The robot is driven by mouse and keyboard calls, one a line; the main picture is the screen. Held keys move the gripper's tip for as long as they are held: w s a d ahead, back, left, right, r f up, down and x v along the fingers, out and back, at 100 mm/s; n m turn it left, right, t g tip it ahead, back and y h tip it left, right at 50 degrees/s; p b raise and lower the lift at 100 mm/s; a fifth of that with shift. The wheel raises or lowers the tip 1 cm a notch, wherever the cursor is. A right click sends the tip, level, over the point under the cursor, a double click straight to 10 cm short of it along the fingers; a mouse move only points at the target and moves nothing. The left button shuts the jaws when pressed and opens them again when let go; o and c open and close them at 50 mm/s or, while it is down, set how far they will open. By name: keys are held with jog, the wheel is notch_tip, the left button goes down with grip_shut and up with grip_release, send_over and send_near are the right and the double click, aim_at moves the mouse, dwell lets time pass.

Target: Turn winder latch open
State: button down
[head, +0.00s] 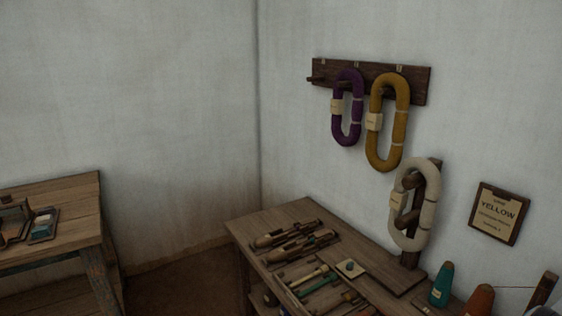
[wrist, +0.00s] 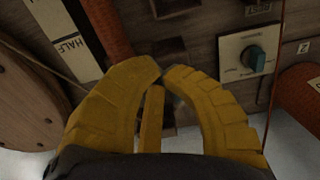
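My gripper (wrist: 163,74) shows in the wrist view as two bowed yellow fingers whose tips nearly meet. A narrow yellowish bar (wrist: 151,120) shows between the fingers below the tips; I cannot tell whether it is the latch or whether the fingers touch it. Beyond the tips is a wooden panel (wrist: 210,50) with dark recesses. No winder latch can be clearly made out; the fingers hide part of the panel. My gripper does not show in the head view.
The panel carries a teal knob (wrist: 257,58) on a pale plate. A round wooden disc (wrist: 30,100) and a strip marked HALF (wrist: 66,40) are at left. The head view shows a tool-covered bench (head: 310,208), hanging yarn skeins (head: 388,122) and another table (head: 75,190).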

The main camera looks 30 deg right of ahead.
jog(key=shift+r, duration=0.1)
jog(key=shift+a+r+p, duration=0.15)
jog(key=shift+r+p, duration=1.85)
jog(key=shift+r, duration=0.95)
